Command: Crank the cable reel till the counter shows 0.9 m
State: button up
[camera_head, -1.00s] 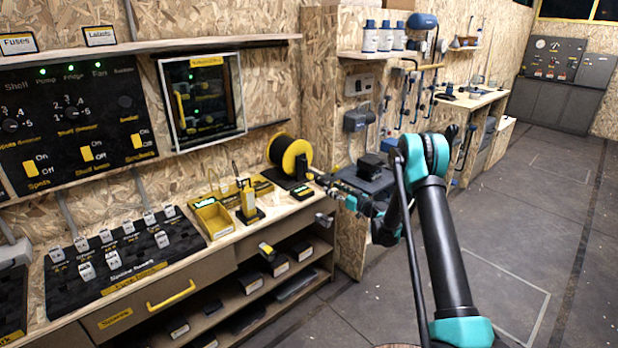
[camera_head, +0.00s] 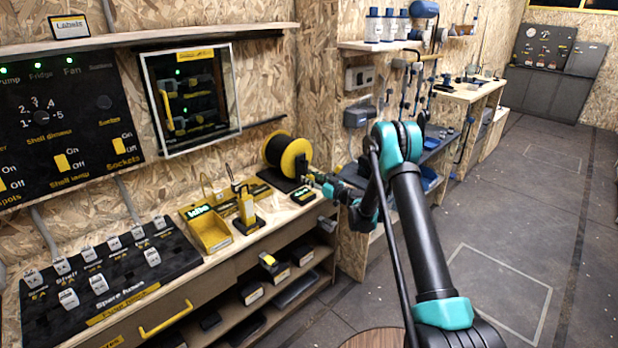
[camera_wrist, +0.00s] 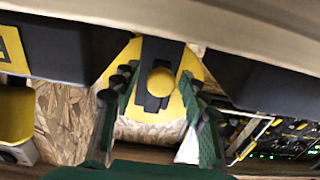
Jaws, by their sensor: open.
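The cable reel (camera_head: 296,158) stands at the right end of the bench, with a yellow flange and black cable. In the wrist view its yellow flange (camera_wrist: 197,66) shows behind a dark crank arm (camera_wrist: 153,103) with a round yellow knob (camera_wrist: 161,81). My gripper (camera_head: 318,179) is in front of the reel. In the wrist view my gripper (camera_wrist: 157,88) is open, its two fingers on either side of the knob with gaps showing.
A yellow bin (camera_head: 211,233) and a yellow stand tool (camera_head: 247,212) are left of the reel on the bench. A glazed cabinet (camera_head: 193,96) hangs on the wall above. Shelves with dark bins lie below. The floor at right is clear.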

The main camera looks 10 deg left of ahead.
jog(key=shift+c, duration=0.5)
grip_shut()
